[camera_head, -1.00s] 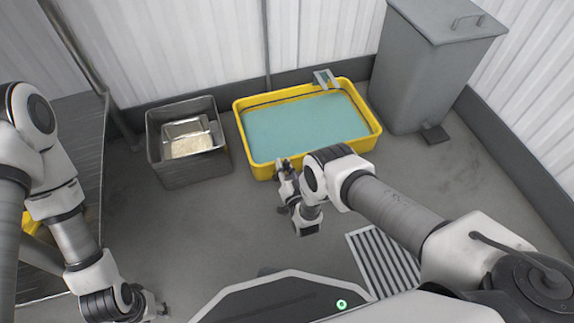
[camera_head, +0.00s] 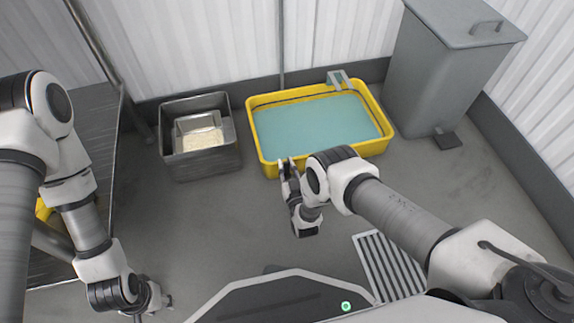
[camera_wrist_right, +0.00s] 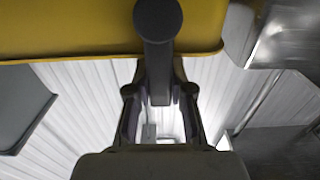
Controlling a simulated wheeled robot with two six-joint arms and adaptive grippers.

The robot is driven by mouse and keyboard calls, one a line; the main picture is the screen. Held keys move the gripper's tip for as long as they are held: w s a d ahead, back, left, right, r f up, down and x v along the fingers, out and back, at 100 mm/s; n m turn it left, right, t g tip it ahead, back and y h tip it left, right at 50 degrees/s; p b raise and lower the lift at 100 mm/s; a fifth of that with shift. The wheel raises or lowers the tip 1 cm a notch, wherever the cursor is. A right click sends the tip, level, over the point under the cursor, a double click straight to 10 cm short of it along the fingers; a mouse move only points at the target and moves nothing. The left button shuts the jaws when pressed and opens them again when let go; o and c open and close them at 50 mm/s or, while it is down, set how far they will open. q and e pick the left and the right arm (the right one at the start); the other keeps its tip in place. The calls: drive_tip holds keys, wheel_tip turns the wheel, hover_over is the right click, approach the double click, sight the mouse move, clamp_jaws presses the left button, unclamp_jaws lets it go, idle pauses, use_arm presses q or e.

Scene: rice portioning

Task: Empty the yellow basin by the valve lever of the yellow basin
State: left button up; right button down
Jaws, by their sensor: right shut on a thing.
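The yellow basin (camera_head: 262,150) stands on the floor against the back wall in the head view. It holds blue-green water. My right gripper (camera_head: 288,164) is at the basin's front side, near its left corner. In the right wrist view the dark grey valve lever (camera_wrist_right: 158,70) hangs below the yellow basin wall (camera_wrist_right: 70,30), and my right gripper (camera_wrist_right: 158,108) is shut on it. In the head view the arm and fingers hide the lever. My left gripper (camera_head: 158,300) is low at the lower left, away from the basin; its finger opening is unclear.
A metal bin (camera_head: 200,163) holding a smaller pan of rice stands left of the basin. A grey pedal bin (camera_head: 440,80) stands to the right. A floor grate (camera_head: 385,268) lies in front. A metal table (camera_head: 105,150) is at the left. Open floor lies between.

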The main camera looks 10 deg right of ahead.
drive_tip(key=c, duration=1)
unclamp_jaws()
drive_tip(key=shift+a, duration=0.1)
drive_tip(key=s, duration=1.2)
drive_tip(key=shift+d, duration=0.25)
